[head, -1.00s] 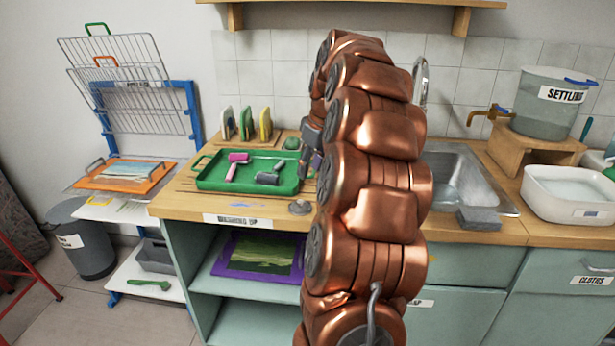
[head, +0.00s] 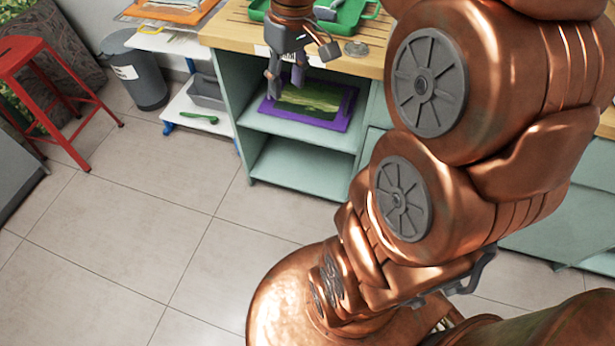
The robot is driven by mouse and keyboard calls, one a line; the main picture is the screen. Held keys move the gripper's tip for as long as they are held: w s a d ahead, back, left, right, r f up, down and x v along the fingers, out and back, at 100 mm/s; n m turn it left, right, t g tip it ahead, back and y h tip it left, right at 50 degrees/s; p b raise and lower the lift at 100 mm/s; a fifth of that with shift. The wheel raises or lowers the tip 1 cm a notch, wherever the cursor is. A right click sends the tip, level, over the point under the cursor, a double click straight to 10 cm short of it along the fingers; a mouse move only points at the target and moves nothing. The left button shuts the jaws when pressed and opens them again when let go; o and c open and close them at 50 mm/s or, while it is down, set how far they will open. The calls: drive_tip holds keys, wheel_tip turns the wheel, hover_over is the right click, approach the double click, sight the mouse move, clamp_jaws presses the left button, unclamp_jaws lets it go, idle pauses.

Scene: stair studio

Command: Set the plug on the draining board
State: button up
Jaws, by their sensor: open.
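A small round grey metal disc, which looks like the plug (head: 356,48), lies flat on the front edge of the wooden counter. The sink is out of view or hidden by my arm.
A green tray (head: 350,14) sits on the counter behind the gripper. A purple-framed screen (head: 310,104) lies on the shelf below. A grey bin (head: 136,72) and red stool (head: 40,85) stand left. The tiled floor (head: 150,220) in front is clear.

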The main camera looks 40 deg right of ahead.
drive_tip(key=s+a+f+g, duration=0.1)
drive_tip(key=s+a+f, duration=0.3)
drive_tip(key=s, duration=0.5)
drive_tip(key=s+a+f+m+g+h, duration=0.1)
drive_tip(key=s+a+f, duration=0.3)
drive_tip(key=s, duration=0.6)
drive_tip(key=shift+a+f, duration=0.25)
drive_tip(key=shift+a, duration=0.6)
drive_tip(key=shift+r, duration=0.1)
wheel_tip(320, 180, up, 9)
drive_tip(key=p, duration=0.9)
